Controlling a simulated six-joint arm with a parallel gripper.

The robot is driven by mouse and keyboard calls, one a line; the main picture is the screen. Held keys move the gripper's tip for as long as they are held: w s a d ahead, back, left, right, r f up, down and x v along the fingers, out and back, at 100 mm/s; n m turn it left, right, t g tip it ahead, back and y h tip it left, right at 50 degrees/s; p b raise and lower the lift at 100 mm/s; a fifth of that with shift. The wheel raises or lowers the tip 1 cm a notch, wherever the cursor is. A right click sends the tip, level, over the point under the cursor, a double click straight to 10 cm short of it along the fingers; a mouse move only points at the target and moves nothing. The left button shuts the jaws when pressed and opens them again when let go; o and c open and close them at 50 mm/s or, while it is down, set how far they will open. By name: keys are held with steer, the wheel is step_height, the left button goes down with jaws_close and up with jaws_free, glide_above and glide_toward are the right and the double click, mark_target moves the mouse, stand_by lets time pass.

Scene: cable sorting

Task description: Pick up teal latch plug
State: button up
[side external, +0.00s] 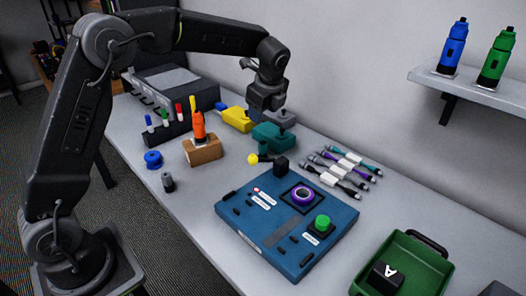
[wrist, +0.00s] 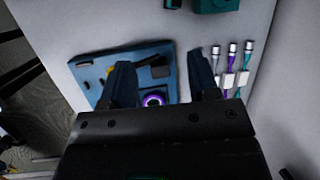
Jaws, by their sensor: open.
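The teal latch plug (side external: 270,135) lies on the grey table in the side view, behind the blue panel and left of the cables. My gripper (side external: 283,118) is at its upper side there, pointing down; I cannot tell whether it touches the plug. In the wrist view the two dark fingers (wrist: 163,80) stand apart, with nothing visible held between them.
The yellow plug (side external: 237,119) lies just left of the teal one. The blue panel (side external: 262,243) with a purple ring is in front. Several cables (side external: 362,174) lie to the right, near the wall. An orange tool stands in a brown block (side external: 203,152).

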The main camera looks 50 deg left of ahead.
mark_target(263, 143)
steer(key=w+a+f+m, duration=0.1)
steer(key=a+f, duration=0.1)
steer(key=f, duration=0.4)
steer(key=w+a+f+m, duration=0.1)
steer(key=w+a+f, duration=0.1)
steer(key=f, duration=0.4)
steer(key=w+a+f+m, duration=0.1)
steer(key=w+a+f, duration=0.1)
steer(key=f, duration=0.4)
steer(key=shift+w+a+f+g+y, duration=0.2)
steer(key=shift+a+g+y, duration=0.1)
steer(key=shift+y, duration=0.1)
steer(key=shift+c, duration=0.4)
steer(key=shift+d, duration=0.1)
steer(key=c, duration=0.9)
steer(key=shift+r, duration=0.1)
